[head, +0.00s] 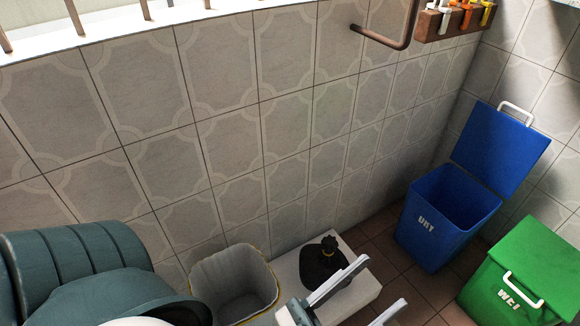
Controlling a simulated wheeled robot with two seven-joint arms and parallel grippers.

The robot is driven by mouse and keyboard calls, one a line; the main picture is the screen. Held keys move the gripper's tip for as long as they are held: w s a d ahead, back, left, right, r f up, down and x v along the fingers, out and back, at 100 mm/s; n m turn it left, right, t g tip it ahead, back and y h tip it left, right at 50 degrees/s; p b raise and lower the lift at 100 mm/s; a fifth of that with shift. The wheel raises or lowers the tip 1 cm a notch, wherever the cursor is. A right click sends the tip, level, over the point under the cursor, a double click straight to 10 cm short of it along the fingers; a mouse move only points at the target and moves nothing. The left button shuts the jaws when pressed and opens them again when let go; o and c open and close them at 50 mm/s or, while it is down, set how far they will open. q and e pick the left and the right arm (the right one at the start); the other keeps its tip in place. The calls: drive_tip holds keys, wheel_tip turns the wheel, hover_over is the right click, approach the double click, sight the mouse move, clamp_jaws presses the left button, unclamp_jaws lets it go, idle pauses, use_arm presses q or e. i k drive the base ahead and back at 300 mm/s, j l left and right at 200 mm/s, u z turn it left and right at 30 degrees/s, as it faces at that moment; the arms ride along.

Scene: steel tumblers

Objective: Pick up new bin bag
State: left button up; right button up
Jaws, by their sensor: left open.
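A black bag (321,265), gathered and tied at the top with a yellowish tie, sits on a low white ledge (360,292) against the tiled wall. It is the only loose bag I see; the frame does not show whether it is new. My left gripper (384,281) is open at the bottom of the head view, with two pale fingers apart. One finger passes in front of the bag's lower right part. No bag shows between the fingers, and I cannot tell whether the finger touches the bag. My right gripper is not in view.
A grey bin (235,282) with a yellow-edged rim stands left of the bag. An open blue bin (440,225) marked "DRY" and a green bin (525,262) marked "WET" stand right. A brown pipe (385,42) and a rack (452,20) are on the wall.

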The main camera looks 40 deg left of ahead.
sight(237, 284)
drive_tip(key=u, duration=1.75)
